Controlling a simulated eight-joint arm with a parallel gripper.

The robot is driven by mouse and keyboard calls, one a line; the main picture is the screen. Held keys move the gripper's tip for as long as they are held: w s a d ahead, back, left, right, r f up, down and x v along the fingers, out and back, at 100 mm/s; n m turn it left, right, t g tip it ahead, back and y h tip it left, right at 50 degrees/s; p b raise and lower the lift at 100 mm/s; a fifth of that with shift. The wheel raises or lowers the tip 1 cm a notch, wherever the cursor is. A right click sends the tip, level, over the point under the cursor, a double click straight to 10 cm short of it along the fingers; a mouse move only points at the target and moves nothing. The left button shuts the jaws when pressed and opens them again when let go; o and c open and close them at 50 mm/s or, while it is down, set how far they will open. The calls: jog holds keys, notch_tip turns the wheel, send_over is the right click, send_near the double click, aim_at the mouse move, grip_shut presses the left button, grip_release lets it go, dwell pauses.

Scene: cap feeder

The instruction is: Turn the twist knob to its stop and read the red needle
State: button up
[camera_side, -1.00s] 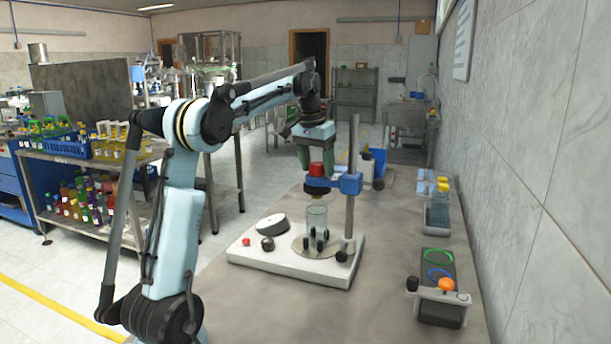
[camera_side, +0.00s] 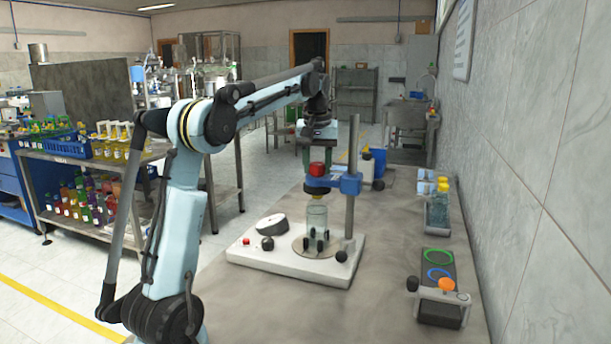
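A white base plate (camera_side: 290,268) on the bench carries a round dial (camera_side: 272,224), seen at a steep slant, so its needle cannot be made out. A black knob (camera_side: 267,243) is in front of the dial and another black knob (camera_side: 341,256) is at the right corner. A red knob-like top (camera_side: 317,169) sits on the blue head (camera_side: 346,183) of the post. I cannot tell which is the twist knob. My gripper (camera_side: 319,146) is above and behind the red top in this view, with its fingers mostly hidden and no visible hold on anything.
A clear jar (camera_side: 317,218) stands on the round plate under the blue head, beside the upright post (camera_side: 352,140). The bench between is clear.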

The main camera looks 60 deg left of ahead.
aim_at(317, 164)
jog(key=shift+c, duration=1.3)
jog(key=m, duration=0.5)
jog(key=shift+m+t+h, duration=0.3)
jog(key=shift+h, duration=0.1)
jog(key=o, duration=1.2)
jog(key=shift+r, duration=3.5)
